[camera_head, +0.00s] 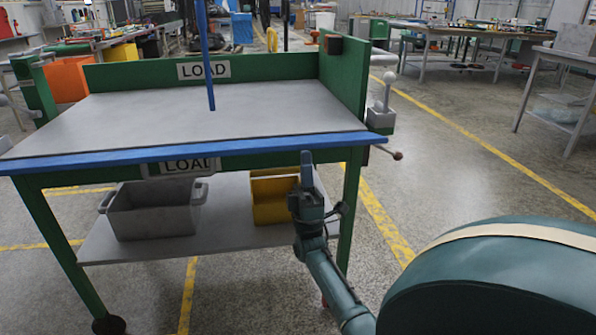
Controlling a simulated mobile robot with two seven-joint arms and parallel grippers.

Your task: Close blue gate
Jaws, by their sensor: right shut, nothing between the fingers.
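A long blue bar (130,157), which looks like the blue gate, runs across the front edge of a green-framed table (270,105). It lies about level with the tabletop. A thin upright blue pole (205,50) comes down in front of or onto the tabletop; I cannot tell whether it belongs to the gate. My right gripper (306,160) is shut and empty, pointing up, just below the bar's right part in the picture. I cannot tell whether it touches the bar. My left gripper is out of view.
A grey bin (155,212) and a yellow bin (272,198) stand on the table's lower shelf. A large dark green rounded body fills the lower right. Floor right of the table is clear.

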